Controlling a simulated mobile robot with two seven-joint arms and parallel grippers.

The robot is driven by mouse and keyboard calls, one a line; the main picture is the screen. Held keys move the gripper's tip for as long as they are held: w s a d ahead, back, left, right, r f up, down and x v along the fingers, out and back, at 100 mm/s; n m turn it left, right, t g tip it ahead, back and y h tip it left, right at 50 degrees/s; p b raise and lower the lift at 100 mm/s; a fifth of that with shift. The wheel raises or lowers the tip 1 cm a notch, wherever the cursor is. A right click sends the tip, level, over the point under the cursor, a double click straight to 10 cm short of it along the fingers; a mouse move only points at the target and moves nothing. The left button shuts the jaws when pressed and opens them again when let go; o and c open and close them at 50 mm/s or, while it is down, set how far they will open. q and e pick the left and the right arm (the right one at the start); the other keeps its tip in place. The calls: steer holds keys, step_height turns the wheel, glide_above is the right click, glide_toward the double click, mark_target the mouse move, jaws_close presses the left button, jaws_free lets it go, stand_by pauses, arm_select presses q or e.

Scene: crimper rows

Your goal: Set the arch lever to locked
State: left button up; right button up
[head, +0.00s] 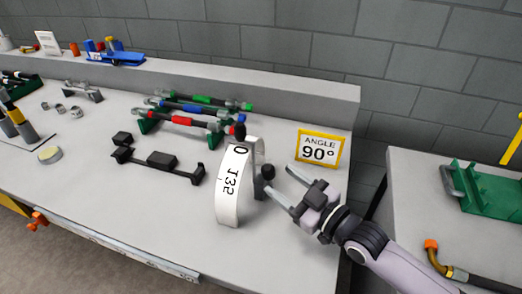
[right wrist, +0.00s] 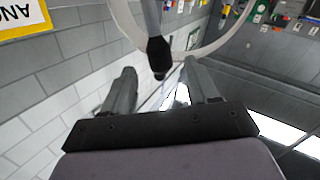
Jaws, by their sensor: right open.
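The white arch (head: 229,190) stands on the bench in the head view, with "0" and "135" printed on its face. In the right wrist view the black knob (right wrist: 160,55) hangs between and just beyond the two fingertips (right wrist: 160,75), with part of the white arch (right wrist: 128,24) behind. I cannot tell whether a finger touches it. My left gripper is not in view.
A yellow-framed "ANGLE 90°" sign (head: 319,148) stands right of the arch. A rack of crimpers with coloured handles (head: 195,113) is behind, and a black holder (head: 160,160) lies left. A second bench with a green tray (head: 485,195) is at right.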

mark_target(273, 175)
steer(key=shift+w+a, duration=0.1)
steer(key=shift+w, duration=0.2)
steer(key=shift+w+a, duration=0.2)
steer(key=x, duration=0.4)
steer(key=shift+a+r, duration=0.1)
steer(key=shift+a, duration=0.1)
steer(key=shift+x, duration=0.8)
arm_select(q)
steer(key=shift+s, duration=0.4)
arm_select(e)
steer(key=shift+w, duration=0.1)
